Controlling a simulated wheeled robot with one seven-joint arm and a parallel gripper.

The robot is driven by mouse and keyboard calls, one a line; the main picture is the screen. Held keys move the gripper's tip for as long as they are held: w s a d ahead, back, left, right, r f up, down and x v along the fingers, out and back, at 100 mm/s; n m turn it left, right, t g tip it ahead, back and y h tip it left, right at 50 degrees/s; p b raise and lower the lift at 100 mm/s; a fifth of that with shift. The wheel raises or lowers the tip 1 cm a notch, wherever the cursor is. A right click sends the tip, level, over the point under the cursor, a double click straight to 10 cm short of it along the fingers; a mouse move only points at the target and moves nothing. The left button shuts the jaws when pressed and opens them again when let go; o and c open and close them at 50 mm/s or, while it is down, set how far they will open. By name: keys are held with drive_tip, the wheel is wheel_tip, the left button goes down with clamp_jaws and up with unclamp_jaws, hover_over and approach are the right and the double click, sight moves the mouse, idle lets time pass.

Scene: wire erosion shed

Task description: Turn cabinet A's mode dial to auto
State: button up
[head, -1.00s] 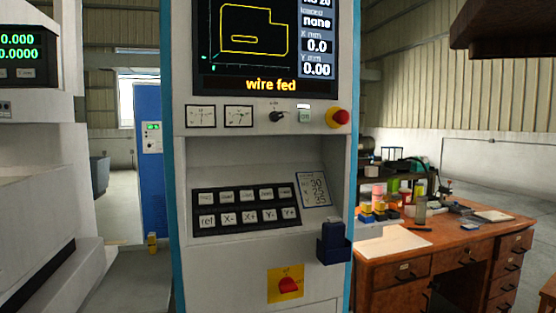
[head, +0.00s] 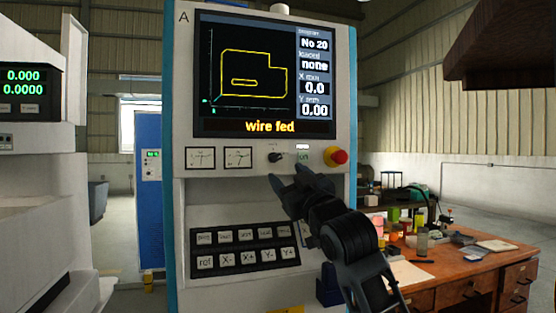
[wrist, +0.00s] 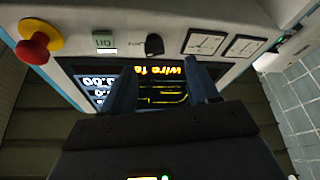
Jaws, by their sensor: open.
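Cabinet A (head: 181,100) stands upright ahead of me, with the letter A at its top left. Its mode dial (head: 276,157) is a small black knob on the strip under the screen, between two gauges and a small ON button. The dial also shows in the wrist view (wrist: 154,45), upside down; its setting is too small to read. My gripper (head: 288,180) is open and empty, just below and in front of the dial in the head view. In the wrist view its two fingers (wrist: 165,88) point toward the panel, apart from the dial.
A red emergency knob (head: 335,156) sticks out right of the dial. The screen (head: 250,75) reads "wire fed". A black key panel (head: 245,249) lies below on a recessed shelf. A cluttered wooden desk (head: 470,270) stands at the right.

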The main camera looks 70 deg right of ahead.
sight(277, 159)
drive_tip(key=p+x, duration=0.1)
drive_tip(key=x, duration=0.3)
drive_tip(key=p+x, duration=0.2)
drive_tip(key=x, duration=0.2)
drive_tip(key=shift+s+d+r, duration=0.25)
drive_tip(key=shift+c, duration=0.4)
drive_tip(key=c, duration=1)
drive_tip(key=shift+o, duration=0.2)
